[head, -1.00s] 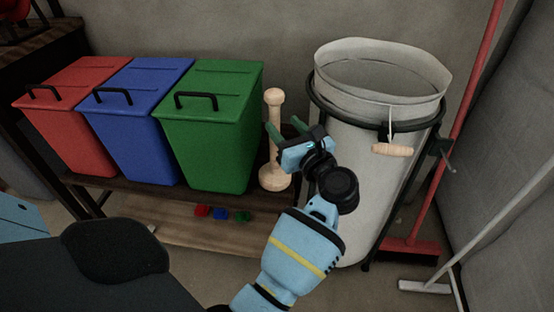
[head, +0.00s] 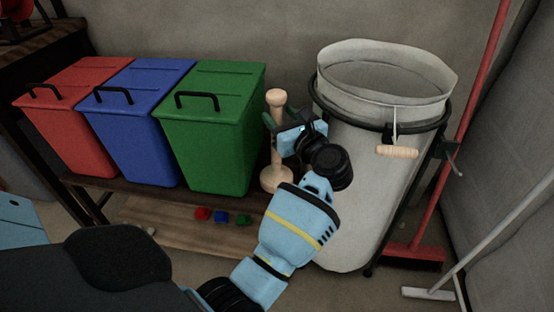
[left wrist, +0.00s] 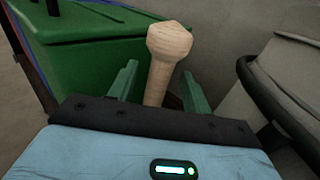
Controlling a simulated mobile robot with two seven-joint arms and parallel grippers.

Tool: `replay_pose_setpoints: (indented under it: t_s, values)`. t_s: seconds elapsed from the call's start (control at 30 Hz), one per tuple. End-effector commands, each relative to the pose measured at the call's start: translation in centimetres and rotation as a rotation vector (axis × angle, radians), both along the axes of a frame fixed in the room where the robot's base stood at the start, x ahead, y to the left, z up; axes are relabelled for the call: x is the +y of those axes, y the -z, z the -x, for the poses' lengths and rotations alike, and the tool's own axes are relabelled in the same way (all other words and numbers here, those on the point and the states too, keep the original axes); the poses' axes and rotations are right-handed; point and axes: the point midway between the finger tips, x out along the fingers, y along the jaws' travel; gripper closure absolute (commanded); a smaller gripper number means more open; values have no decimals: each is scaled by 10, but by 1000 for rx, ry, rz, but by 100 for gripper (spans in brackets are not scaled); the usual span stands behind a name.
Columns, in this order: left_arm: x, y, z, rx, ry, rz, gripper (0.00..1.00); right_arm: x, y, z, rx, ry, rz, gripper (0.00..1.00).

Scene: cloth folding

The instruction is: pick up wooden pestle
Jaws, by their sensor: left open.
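The wooden pestle (head: 276,177) stands upright on the low wooden shelf, just right of the green bin. It is pale wood with a knobbed top, a thin shaft and a wide round base. My left gripper (head: 283,119) is open at the pestle's upper shaft, which partly hides behind it. In the left wrist view, the pestle's knob and shaft (left wrist: 168,50) rise between the two green fingers (left wrist: 160,85), with a gap visible on each side. The lower pestle is hidden there by the gripper body. My right gripper is not in view.
Red (head: 70,115), blue (head: 137,120) and green (head: 212,130) lidded bins stand in a row left of the pestle. A tall white bin (head: 365,190) with a black ring and wooden handle (head: 397,152) stands close on the right. Small coloured blocks (head: 221,218) lie on the lower board.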

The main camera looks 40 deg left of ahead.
Motion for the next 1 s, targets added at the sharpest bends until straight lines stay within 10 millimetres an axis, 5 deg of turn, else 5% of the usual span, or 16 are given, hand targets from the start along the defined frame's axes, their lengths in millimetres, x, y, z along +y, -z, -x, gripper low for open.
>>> replay_pose_setpoints:
  t_s: [0.2,0.47,0.83,1.0]
  values:
    - [22,1,-9,1,-1,0,51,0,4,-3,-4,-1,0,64]
    - [23,1,-9,0,0,1,51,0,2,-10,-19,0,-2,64]
    - [23,1,-9,0,0,1,97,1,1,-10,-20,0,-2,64]
    - [23,-2,-9,-4,0,-3,97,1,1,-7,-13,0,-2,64]
